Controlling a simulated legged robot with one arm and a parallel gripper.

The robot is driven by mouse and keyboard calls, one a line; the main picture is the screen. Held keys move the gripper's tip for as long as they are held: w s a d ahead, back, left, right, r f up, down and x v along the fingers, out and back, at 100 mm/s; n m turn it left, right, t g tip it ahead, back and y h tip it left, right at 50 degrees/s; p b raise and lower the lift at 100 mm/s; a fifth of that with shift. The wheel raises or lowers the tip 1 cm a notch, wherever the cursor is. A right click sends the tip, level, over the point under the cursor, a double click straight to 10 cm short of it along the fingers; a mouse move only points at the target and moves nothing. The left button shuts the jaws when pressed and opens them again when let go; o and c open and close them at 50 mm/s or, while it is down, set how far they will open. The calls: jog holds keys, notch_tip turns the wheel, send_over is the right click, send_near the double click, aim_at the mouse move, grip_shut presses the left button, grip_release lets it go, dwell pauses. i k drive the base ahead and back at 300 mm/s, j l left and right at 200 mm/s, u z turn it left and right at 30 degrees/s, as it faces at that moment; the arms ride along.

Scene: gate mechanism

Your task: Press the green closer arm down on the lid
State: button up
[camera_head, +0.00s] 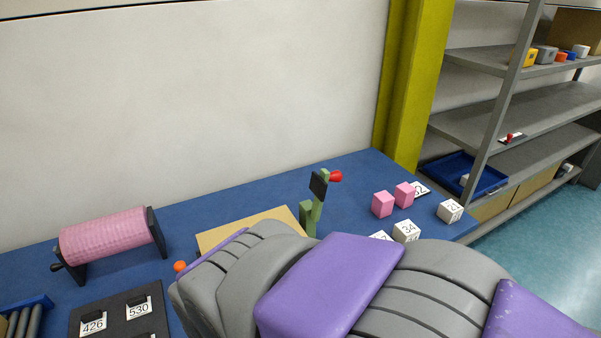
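The green closer arm (317,208) stands raised on the blue table, tilted slightly right. It has a black block near its top and a red tip (336,176) pointing right. A flat tan board (250,224), possibly the lid, lies to the left of the green arm. My grey and purple arm covers the board's front part and the foot of the green arm's surroundings. My gripper is not visible, so its opening and its contact with anything cannot be seen. A small orange ball (180,266) shows at the board's left front corner.
A pink roller (104,238) on black stands is at the left. Pink cubes (383,204) and white numbered cubes (450,211) stand to the right. A black panel (124,310) with number cards lies front left. A yellow post (416,85) and grey shelves (520,110) stand beyond.

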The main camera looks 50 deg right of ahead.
aim_at(318, 183)
jog(key=k+l, duration=0.2)
jog(key=l, duration=0.25)
jog(key=k+l+u, duration=0.1)
jog(key=l, duration=0.35)
jog(key=k+l, duration=0.35)
jog(key=k+l+u, duration=0.1)
jog(key=l, duration=0.4)
jog(key=k+l, duration=0.35)
jog(key=l+u, duration=0.05)
